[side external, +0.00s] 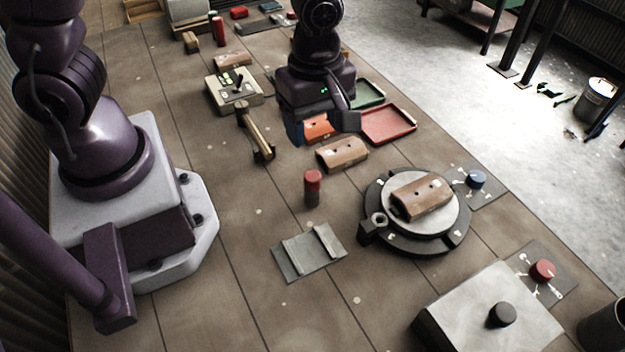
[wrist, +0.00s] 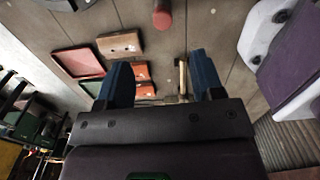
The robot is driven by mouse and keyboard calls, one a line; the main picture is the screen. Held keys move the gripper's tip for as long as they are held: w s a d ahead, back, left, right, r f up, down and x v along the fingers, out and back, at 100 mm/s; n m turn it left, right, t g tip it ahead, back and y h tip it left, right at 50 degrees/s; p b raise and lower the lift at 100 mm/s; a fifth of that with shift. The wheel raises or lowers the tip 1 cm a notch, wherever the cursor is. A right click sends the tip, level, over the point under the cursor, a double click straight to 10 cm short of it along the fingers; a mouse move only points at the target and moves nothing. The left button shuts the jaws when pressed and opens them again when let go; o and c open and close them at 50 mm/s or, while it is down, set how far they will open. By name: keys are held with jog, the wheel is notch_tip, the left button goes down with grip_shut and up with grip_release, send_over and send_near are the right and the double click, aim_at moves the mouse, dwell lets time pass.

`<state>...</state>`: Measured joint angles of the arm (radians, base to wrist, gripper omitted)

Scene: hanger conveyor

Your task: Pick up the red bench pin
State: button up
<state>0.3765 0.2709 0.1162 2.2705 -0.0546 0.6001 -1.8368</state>
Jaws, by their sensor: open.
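The red bench pin (side external: 312,187) stands upright on the tiled bench, with a red top and a dark lower part. In the wrist view its red top (wrist: 162,18) shows at the top edge, beyond my fingers. My gripper (side external: 322,132) is open and empty, above the bench near an orange block (side external: 320,127), farther back than the pin and apart from it. In the wrist view my two blue fingers (wrist: 160,72) are spread wide with nothing gripped between them.
A brown block (side external: 342,153) lies between my gripper and the pin. A hammer-like tool (side external: 256,132) lies to the left. Red tray (side external: 388,125), grey plate (side external: 308,252) and turntable (side external: 372,235) with another brown block are nearby. Bench around the pin is clear.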

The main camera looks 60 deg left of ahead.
aim_at(313, 176)
notch_tip(313, 176, down, 13)
jog(key=shift+s+a+r, duration=0.15)
dwell(0.4)
jog(key=shift+c, duration=0.3)
jog(key=c, duration=0.9)
jog(key=shift+c, duration=0.2)
